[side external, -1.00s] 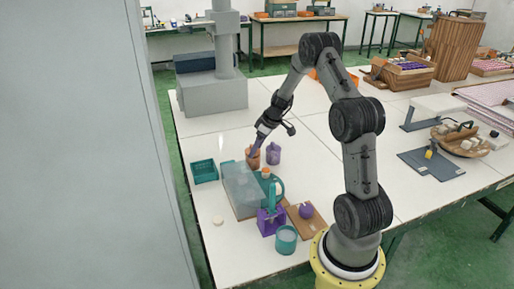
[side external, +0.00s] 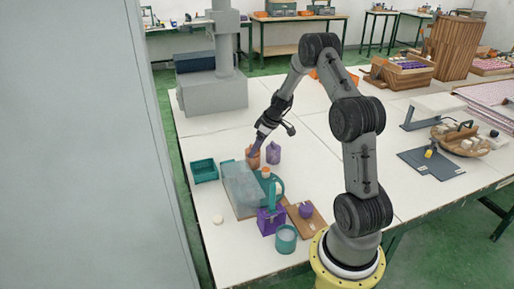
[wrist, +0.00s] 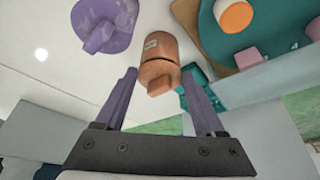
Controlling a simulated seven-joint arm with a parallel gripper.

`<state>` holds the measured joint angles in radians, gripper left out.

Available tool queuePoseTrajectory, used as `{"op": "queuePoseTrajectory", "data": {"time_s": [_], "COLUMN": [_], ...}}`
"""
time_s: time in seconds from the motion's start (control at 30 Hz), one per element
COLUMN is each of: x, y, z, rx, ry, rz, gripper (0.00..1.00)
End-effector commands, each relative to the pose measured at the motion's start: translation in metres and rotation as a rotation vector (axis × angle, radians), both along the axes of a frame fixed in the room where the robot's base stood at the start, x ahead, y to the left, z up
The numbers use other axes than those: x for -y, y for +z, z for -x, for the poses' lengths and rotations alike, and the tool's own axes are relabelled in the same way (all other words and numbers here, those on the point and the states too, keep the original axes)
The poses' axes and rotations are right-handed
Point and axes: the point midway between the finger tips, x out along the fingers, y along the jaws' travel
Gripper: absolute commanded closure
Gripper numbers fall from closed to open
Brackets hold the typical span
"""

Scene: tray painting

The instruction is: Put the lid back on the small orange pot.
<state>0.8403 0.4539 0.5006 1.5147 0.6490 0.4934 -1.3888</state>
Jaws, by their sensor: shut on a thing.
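The small orange pot (side external: 253,162) stands on the white table, beside a purple lidded jar. In the wrist view the orange pot (wrist: 158,46) lies just beyond my fingertips, with a pale label on its side. An orange lid with a blocky knob (wrist: 161,82) shows between my fingers at the pot's near end. My gripper (wrist: 160,80) is shut on this lid; in the side view my gripper (side external: 257,148) is right above the pot. The lid looks at or very close to the pot's mouth; I cannot tell whether it is fully seated.
The purple jar (side external: 273,152) stands close on the right. A grey translucent block (side external: 240,188) and a teal piece with an orange top (side external: 276,187) are in front. A teal crate (side external: 204,171) is at left. A small cream disc (side external: 218,220) lies on clear table.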

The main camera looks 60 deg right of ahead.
Motion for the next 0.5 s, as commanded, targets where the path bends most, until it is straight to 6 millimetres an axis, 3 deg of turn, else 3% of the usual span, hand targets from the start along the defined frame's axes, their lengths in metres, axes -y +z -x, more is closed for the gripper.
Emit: {"op": "queuePoseTrajectory", "data": {"time_s": [0.4, 0.43, 0.5], "x": [-0.0001, -0.0001, -0.0001], "y": [-0.0003, -0.0003, -0.0003], "z": [0.0, 0.0, 0.0], "rx": [0.0, 0.0, 0.0], "ry": [0.0, 0.0, 0.0], "rz": [0.0, 0.0, 0.0], "gripper": [0.82, 0.24, 0.11]}}
